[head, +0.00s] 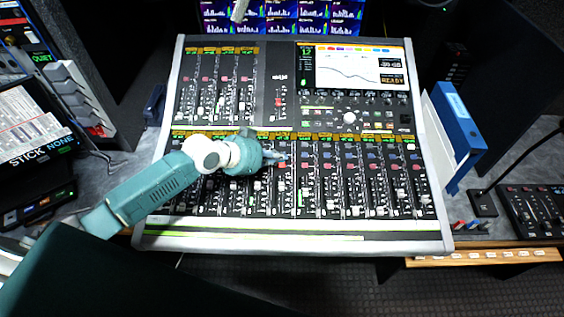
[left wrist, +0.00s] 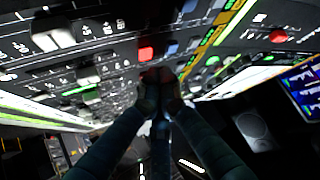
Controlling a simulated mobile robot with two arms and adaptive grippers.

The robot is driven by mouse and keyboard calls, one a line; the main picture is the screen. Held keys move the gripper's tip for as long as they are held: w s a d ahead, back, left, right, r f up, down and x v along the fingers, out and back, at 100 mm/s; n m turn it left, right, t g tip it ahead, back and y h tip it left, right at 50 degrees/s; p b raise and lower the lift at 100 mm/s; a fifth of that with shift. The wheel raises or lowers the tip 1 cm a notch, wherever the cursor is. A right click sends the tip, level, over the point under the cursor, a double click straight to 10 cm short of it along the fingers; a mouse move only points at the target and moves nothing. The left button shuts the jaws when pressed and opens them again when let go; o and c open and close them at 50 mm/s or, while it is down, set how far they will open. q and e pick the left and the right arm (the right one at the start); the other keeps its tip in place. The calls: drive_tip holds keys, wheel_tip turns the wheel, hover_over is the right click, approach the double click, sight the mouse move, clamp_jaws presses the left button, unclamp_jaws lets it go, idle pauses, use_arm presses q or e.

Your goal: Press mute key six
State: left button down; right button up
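The mixing console (head: 348,229) fills the middle of the head view, with rows of channel strips, faders and small keys. My left gripper (head: 276,157) reaches over the lower bank of strips from the left, its tip at the upper key rows. A dark red spot shows at the tips; contact cannot be told. Key numbers are unreadable, and my arm hides some left strips.
The console's display (head: 350,65) is at its upper right. A blue binder (head: 460,125) stands right of the console. A small control panel (head: 535,210) lies at the far right, and a rack with a STICK NONE screen (head: 30,130) is at the left.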

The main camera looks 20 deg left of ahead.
sight(279, 171)
use_arm(q)
drive_tip(key=r+p, duration=0.6)
drive_tip(key=shift+s+d, duration=0.1)
drive_tip(key=shift+s, duration=0.3)
idle(0.3)
drive_tip(key=shift+f, duration=0.1)
